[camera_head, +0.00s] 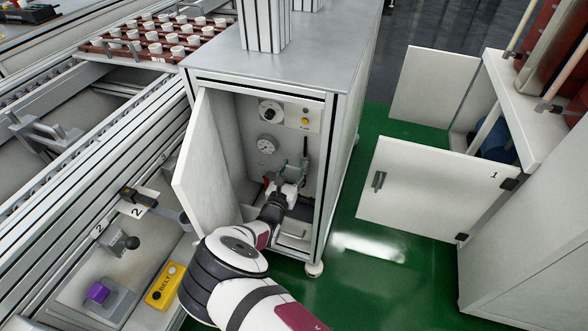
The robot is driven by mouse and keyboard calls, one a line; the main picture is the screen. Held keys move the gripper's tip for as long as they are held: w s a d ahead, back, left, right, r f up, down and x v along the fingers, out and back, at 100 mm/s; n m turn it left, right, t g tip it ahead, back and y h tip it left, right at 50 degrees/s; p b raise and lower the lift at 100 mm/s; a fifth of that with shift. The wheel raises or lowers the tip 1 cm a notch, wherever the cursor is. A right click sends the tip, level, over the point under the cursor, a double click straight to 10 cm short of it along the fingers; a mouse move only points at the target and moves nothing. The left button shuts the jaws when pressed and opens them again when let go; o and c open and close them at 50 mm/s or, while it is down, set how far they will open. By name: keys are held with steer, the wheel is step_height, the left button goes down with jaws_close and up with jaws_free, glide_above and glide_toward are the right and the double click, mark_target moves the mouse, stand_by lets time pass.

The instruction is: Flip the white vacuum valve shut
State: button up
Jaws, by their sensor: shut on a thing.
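My gripper (280,187) reaches into the open cabinet (324,215) from the front, its dark fingers low inside. It is shut on a small white part (291,190), which looks like the white vacuum valve. The fingers and wrist cover much of this spot, so the valve's exact lever angle cannot be told. A grey-green fitting (298,171) stands just above and right of the fingers. A small red part (268,179) shows just left of them. A round gauge (267,144) is on the cabinet's back wall above.
The cabinet door (200,165) stands open to the left, close beside my arm. A panel with a black knob (270,111) and yellow button (305,121) is above. A yellow BELT box (165,286) is at lower left. The green floor (350,250) at right is clear.

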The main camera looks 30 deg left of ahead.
steer(key=shift+f, duration=0.1)
stand_by(0.3)
steer(key=o, duration=1.2)
steer(key=shift+v, duration=3.75)
